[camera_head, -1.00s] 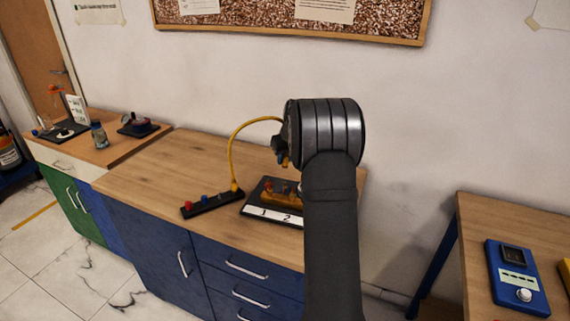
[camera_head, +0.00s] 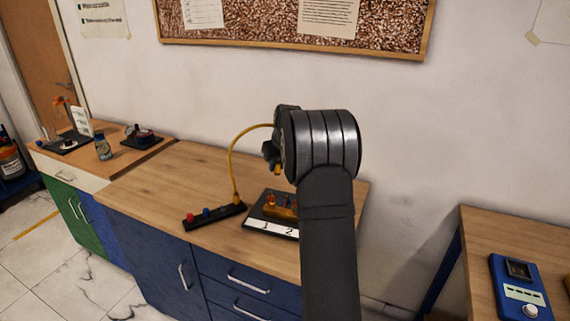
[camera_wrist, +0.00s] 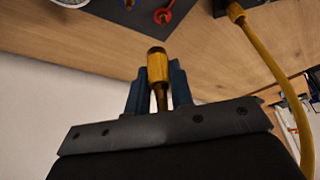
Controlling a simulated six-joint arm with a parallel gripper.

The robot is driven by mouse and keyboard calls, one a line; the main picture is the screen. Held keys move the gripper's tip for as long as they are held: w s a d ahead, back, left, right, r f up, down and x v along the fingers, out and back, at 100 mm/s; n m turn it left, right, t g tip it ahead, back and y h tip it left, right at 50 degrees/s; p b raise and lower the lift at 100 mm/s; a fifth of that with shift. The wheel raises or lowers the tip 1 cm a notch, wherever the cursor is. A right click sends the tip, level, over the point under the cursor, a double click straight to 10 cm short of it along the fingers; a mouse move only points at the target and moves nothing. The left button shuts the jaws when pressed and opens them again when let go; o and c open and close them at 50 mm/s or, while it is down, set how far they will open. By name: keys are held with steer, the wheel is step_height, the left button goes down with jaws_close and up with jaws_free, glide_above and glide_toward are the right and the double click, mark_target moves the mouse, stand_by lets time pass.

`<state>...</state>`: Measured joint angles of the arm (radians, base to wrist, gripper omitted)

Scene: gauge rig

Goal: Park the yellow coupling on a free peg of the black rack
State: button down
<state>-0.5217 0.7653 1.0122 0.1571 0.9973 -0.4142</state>
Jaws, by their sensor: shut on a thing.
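My gripper (camera_wrist: 158,88) is shut on the yellow coupling (camera_wrist: 157,65), which stands out between the blue fingers in the wrist view. In the head view the coupling (camera_head: 278,169) is a small yellow bit below my gripper (camera_head: 271,155), held above the bench. The black rack (camera_head: 215,217) lies on the bench, left of and below the gripper. It carries a red and a blue piece, with a yellow hose (camera_head: 231,160) rising from its right end. In the wrist view the hose (camera_wrist: 275,70) runs down the right side. Which pegs are free is too small to tell.
A dark board (camera_head: 259,214) with labels 1 and 2 and a yellow block lies right of the rack, partly hidden by my arm. The wooden bench top (camera_head: 160,185) is clear left of the rack. A blue meter (camera_head: 520,285) lies on the right table.

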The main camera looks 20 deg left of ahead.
steer(key=s+a, duration=1.2)
steer(key=a, duration=0.4)
stand_by(0.3)
steer(key=shift+d+f, duration=0.1)
steer(key=shift+f, duration=4.15)
steer(key=shift+n, duration=0.5)
steer(key=shift+f, duration=0.3)
steer(key=shift+f, duration=1.1)
